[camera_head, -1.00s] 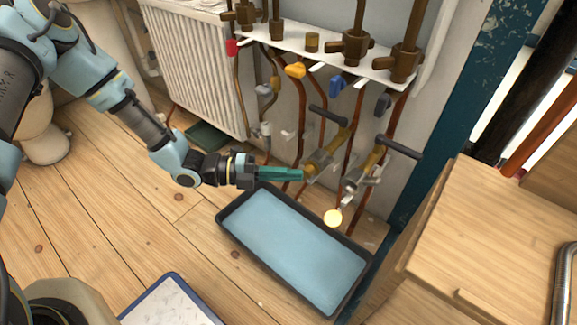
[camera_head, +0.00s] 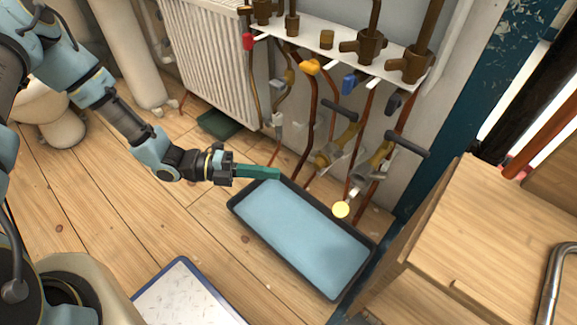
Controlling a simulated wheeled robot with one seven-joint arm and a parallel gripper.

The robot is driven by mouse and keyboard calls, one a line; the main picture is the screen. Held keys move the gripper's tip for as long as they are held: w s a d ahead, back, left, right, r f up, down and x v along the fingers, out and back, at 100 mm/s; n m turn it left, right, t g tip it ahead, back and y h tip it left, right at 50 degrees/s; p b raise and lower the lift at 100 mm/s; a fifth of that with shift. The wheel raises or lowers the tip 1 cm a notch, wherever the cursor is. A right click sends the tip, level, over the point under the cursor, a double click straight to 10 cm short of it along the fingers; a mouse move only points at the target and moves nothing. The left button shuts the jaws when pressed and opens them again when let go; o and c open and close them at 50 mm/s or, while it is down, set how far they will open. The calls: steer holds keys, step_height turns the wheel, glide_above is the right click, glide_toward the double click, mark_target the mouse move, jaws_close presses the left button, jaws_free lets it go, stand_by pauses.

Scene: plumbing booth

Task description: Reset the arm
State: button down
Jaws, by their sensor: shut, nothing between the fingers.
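My gripper (camera_head: 276,173) has green fingers, shut with nothing between them. It points right, above the far left corner of a black-rimmed tray (camera_head: 243,223) with a light blue inside on the floor. My arm reaches in from the left side of the view. The fingers are apart from the brass valves and pipes to their right.
A white radiator (camera_head: 208,62) stands at the back left. A wooden cabinet (camera_head: 480,240) is at the right. A blue-edged white board (camera_head: 185,300) lies in front.

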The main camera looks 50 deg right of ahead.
steer(key=w+a+r+m+t+y, duration=0.35)
steer(key=w+a+m, duration=0.4)
steer(key=a, duration=0.25)
steer(key=w+a+r+m+t+y, duration=0.3)
steer(key=w+a+r+m+y, duration=0.15)
steer(key=w+a+m, duration=0.5)
steer(key=w+a+r+m+t+y, duration=0.1)
steer(key=w+a+r+m+t, duration=0.1)
steer(key=a+r+m+t, duration=0.5)
steer(key=w+a+r+m+t+y, duration=0.15)
steer(key=a+r+m, duration=0.35)
steer(key=a, duration=0.5)
step_height(320, 180, up, 32)
steer(key=a+p, duration=0.1)
steer(key=p, duration=3)
steer(key=shift+w+r+n+p, duration=0.15)
steer(key=shift+w+n+p, duration=0.05)
steer(key=shift+n+p, duration=0.2)
steer(key=c, duration=1.6)
jaws_free()
